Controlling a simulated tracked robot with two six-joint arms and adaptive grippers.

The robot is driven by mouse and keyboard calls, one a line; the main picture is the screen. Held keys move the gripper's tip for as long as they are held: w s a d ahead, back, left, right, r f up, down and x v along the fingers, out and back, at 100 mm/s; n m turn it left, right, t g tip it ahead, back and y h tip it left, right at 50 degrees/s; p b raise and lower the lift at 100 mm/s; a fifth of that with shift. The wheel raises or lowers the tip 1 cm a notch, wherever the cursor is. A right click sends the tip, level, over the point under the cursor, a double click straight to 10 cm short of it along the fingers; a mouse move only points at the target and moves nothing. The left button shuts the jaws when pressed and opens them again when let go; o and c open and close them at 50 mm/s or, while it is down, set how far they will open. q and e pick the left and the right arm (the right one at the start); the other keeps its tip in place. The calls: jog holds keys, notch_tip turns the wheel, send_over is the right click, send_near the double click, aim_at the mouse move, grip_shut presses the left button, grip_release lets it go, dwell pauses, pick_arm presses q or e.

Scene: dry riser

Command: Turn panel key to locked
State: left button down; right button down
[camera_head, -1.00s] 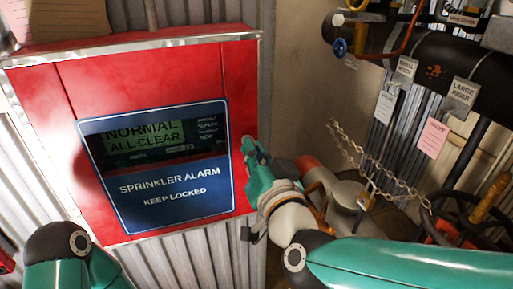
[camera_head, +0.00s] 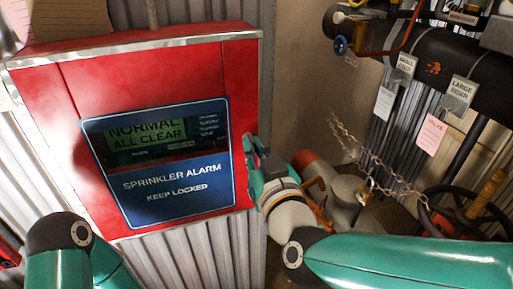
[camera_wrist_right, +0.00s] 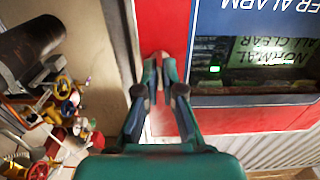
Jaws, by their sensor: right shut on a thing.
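The red alarm panel (camera_head: 240,90) hangs on the corrugated wall, with a blue "SPRINKLER ALARM KEEP LOCKED" plate (camera_head: 170,210) and a screen (camera_head: 150,135) reading "NORMAL ALL CLEAR". My right gripper (camera_head: 250,150) is at the panel's right edge. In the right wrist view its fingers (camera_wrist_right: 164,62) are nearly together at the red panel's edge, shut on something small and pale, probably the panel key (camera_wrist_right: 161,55). The key is mostly hidden, so its turn position cannot be told. My left arm shows at the lower left in the head view; its gripper is out of view.
At the right are a black riser pipe (camera_head: 425,65) with hanging tags (camera_head: 462,90), a chain (camera_head: 375,160) and a dark handwheel (camera_head: 460,215). Bare wall (camera_head: 300,90) separates panel and pipes.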

jog(key=shift+f, duration=0.35)
jog(key=c, duration=1.4)
grip_release()
jog(key=shift+o, duration=0.4)
jog(key=shift+r, duration=0.15)
jog(key=v, duration=0.7)
jog(key=shift+s, duration=0.2)
